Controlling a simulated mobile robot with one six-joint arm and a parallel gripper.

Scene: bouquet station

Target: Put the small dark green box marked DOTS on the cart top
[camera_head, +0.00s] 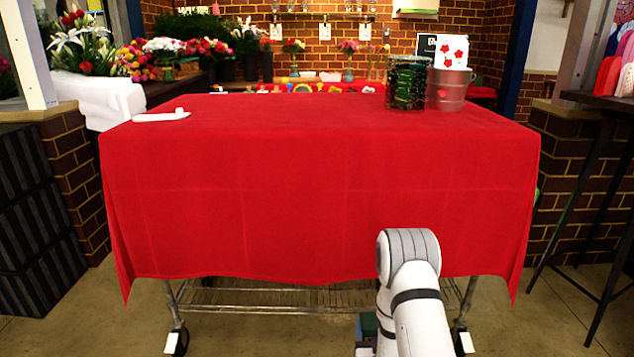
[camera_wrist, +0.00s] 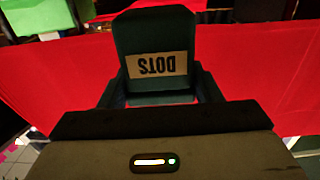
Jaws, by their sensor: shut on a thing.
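The small dark green box (camera_wrist: 154,33) fills the upper middle of the wrist view. Its tan label reads DOTS, upside down in that view. My gripper (camera_wrist: 157,88) is shut on the box, with one finger at each side. In the head view my arm reaches low in front of the cart; a small dark green patch beside it may be the box or gripper, mostly hidden. The cart top (camera_head: 290,115) is covered by a red cloth that hangs down the front.
A white tool-like item (camera_head: 160,116) lies at the top's left edge. The top's middle and front are clear. Black crates (camera_head: 35,220) stand left.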

